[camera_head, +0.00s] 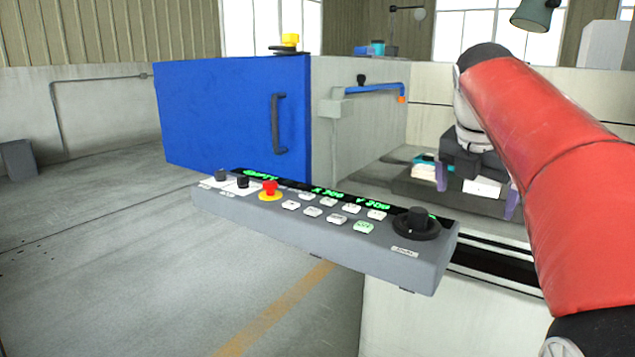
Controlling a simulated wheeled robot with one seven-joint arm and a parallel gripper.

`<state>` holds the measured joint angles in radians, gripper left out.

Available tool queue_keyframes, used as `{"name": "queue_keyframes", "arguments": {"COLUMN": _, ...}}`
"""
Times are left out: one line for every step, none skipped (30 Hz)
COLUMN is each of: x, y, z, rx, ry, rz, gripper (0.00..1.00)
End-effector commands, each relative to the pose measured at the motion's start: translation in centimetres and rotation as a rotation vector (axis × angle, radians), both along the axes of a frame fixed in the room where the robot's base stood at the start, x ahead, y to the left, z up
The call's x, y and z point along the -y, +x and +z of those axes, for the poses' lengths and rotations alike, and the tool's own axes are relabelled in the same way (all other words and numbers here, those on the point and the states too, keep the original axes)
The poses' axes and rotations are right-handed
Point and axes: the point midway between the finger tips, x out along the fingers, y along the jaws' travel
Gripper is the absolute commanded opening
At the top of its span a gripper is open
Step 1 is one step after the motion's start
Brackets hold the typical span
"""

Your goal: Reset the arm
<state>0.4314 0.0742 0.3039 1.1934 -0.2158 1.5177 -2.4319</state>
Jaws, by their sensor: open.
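My arm, with a red sleeve, reaches in from the right edge of the head view and bends at a dark joint near the top. My gripper (478,195) hangs below that joint, pointing down. Its dark body carries two purple fingers set wide apart, so it is open. No held object can be made out between the fingers. It is inside the machine's bay, over or in front of a dark grey ledge (415,192). I cannot tell its exact height above the ledge.
A grey control panel (300,228) with buttons, a red stop knob (269,188) and a black dial (417,222) juts out in front. A blue door (220,115) stands at left. A blue-handled arm (375,88) is on the bay wall.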

Motion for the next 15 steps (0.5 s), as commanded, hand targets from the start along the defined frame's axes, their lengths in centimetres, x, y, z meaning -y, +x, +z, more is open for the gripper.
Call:
{"name": "queue_keyframes", "arguments": {"x": -0.5, "y": -0.4, "z": -0.2, "rx": 0.011, "ry": 0.011, "rz": -0.032, "gripper": 1.00}}
{"name": "queue_keyframes", "arguments": {"x": -0.8, "y": -0.6, "z": -0.3, "rx": 0.020, "ry": 0.020, "rz": -0.058, "gripper": 1.00}}
{"name": "queue_keyframes", "arguments": {"x": -1.2, "y": -1.0, "z": -0.6, "rx": 0.031, "ry": 0.033, "rz": -0.094, "gripper": 1.00}}
{"name": "queue_keyframes", "arguments": {"x": -1.5, "y": -1.2, "z": -0.7, "rx": 0.042, "ry": 0.045, "rz": -0.122, "gripper": 1.00}}
{"name": "queue_keyframes", "arguments": {"x": -1.9, "y": -1.5, "z": -0.9, "rx": 0.053, "ry": 0.056, "rz": -0.152, "gripper": 1.00}}
{"name": "queue_keyframes", "arguments": {"x": -2.3, "y": -2.0, "z": -1.2, "rx": 0.066, "ry": 0.072, "rz": -0.195, "gripper": 1.00}}
{"name": "queue_keyframes", "arguments": {"x": -2.6, "y": -2.3, "z": -1.5, "rx": 0.078, "ry": 0.085, "rz": -0.230, "gripper": 1.00}}
{"name": "queue_keyframes", "arguments": {"x": -3.0, "y": -2.7, "z": -1.8, "rx": 0.091, "ry": 0.101, "rz": -0.266, "gripper": 1.00}}
{"name": "queue_keyframes", "arguments": {"x": -3.5, "y": -3.3, "z": -2.2, "rx": 0.108, "ry": 0.123, "rz": -0.320, "gripper": 1.00}}
{"name": "queue_keyframes", "arguments": {"x": -3.9, "y": -3.8, "z": -2.5, "rx": 0.124, "ry": 0.143, "rz": -0.365, "gripper": 1.00}}
{"name": "queue_keyframes", "arguments": {"x": -4.3, "y": -4.3, "z": -2.9, "rx": 0.139, "ry": 0.165, "rz": -0.414, "gripper": 1.00}}
{"name": "queue_keyframes", "arguments": {"x": -4.9, "y": -5.2, "z": -3.6, "rx": 0.163, "ry": 0.197, "rz": -0.487, "gripper": 1.00}}
{"name": "queue_keyframes", "arguments": {"x": -5.3, "y": -5.9, "z": -4.1, "rx": 0.183, "ry": 0.225, "rz": -0.548, "gripper": 1.00}}
{"name": "queue_keyframes", "arguments": {"x": -5.8, "y": -6.7, "z": -4.7, "rx": 0.203, "ry": 0.257, "rz": -0.612, "gripper": 1.00}}
{"name": "queue_keyframes", "arguments": {"x": -6.4, "y": -7.8, "z": -5.6, "rx": 0.231, "ry": 0.304, "rz": -0.707, "gripper": 1.00}}
